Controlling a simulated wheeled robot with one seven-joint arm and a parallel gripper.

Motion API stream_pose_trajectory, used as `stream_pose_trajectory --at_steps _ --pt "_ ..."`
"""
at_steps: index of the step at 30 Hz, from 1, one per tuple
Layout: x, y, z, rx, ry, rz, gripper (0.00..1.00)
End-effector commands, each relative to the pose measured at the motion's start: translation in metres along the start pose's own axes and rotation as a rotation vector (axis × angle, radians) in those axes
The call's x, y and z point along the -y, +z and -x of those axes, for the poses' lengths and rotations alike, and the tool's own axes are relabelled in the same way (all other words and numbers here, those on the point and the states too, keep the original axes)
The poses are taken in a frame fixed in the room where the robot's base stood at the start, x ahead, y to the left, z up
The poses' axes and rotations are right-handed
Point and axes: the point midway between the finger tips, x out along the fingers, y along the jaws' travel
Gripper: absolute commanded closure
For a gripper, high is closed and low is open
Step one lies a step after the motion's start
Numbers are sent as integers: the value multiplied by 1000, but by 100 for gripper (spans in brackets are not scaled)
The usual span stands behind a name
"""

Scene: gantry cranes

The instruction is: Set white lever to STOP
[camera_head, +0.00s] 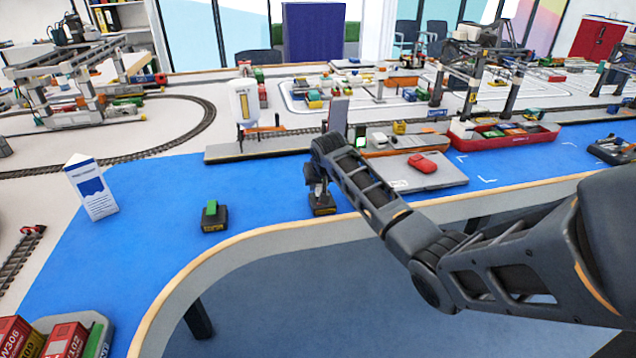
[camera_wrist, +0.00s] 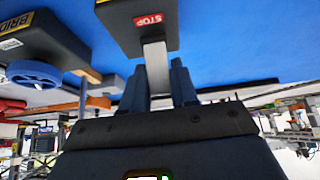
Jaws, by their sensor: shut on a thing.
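The white lever (camera_wrist: 157,68) rises from a dark control box (camera_wrist: 120,24) in the wrist view. A red STOP label (camera_wrist: 148,19) is on the box beside the lever's base. My gripper (camera_wrist: 157,85) is shut on the lever, with one finger on each side. In the head view my gripper (camera_head: 319,186) points down over the box (camera_head: 324,208) near the table's front edge. I cannot tell the lever's exact tilt.
A red object (camera_head: 422,163) lies on a grey platform (camera_head: 400,177) to the right. A dark box marked BRID (camera_wrist: 45,38) with a blue wheel (camera_wrist: 38,75) shows in the wrist view.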

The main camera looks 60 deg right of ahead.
Motion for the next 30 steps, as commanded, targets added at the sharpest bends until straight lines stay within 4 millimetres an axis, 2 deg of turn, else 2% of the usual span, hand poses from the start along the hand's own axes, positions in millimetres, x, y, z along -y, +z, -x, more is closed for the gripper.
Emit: stream_pose_trajectory --at_steps 18,30 --pt "1 26 6 -556 -1 1 100" --pt "0 31 12 -769 0 0 100"
